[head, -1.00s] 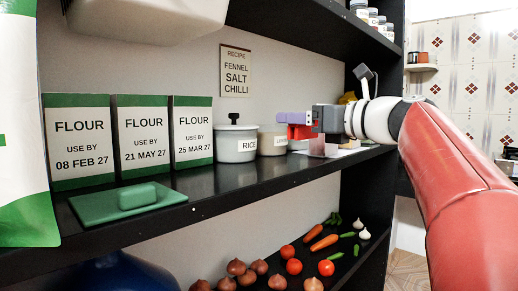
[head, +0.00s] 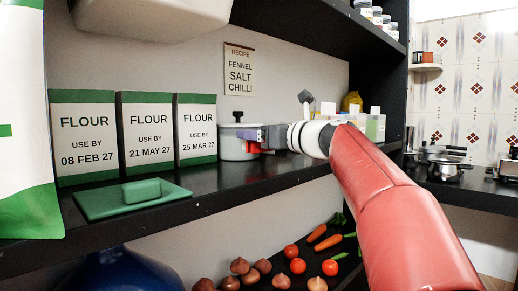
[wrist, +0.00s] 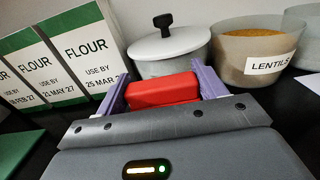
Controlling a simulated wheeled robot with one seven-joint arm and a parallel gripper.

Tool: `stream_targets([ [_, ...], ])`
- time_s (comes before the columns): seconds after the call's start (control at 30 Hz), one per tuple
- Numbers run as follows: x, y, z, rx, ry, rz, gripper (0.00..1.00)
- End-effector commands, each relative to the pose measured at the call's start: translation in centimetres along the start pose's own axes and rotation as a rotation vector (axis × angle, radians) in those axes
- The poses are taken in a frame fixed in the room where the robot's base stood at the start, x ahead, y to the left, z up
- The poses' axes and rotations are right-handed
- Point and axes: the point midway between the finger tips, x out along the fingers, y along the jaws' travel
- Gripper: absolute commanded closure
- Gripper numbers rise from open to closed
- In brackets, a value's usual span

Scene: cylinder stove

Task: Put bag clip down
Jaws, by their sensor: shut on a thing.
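The bag clip appears as a red block (wrist: 165,90) held between the two purple fingers of my gripper (wrist: 162,88) in the wrist view. My gripper (head: 253,141) is shut on it. In the head view the red clip (head: 253,149) shows only in part below the fingers. My gripper is above the dark shelf (head: 215,182), in front of the white lidded pot (head: 233,150). The pot (wrist: 165,52) is just beyond the clip in the wrist view. Whether the clip touches the shelf or the pot I cannot tell.
Several flour boxes (head: 147,134) stand left of my gripper. A green board with a lidlike block (head: 130,199) lies at the shelf's left front. A lentils container (wrist: 252,52) stands right of the pot. The shelf between board and pot is clear.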

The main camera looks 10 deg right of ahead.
Motion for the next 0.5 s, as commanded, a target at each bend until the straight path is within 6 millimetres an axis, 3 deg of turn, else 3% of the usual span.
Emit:
stream_targets([
  [0.03,0.0,0.0,-1.3,0.003,0.001,0.000,0.55],
  [0.13,0.2,0.1,-2.5,0.002,0.001,0.002,0.55],
  [0.5,0.4,0.0,-2.8,0.001,0.000,0.000,0.55],
])
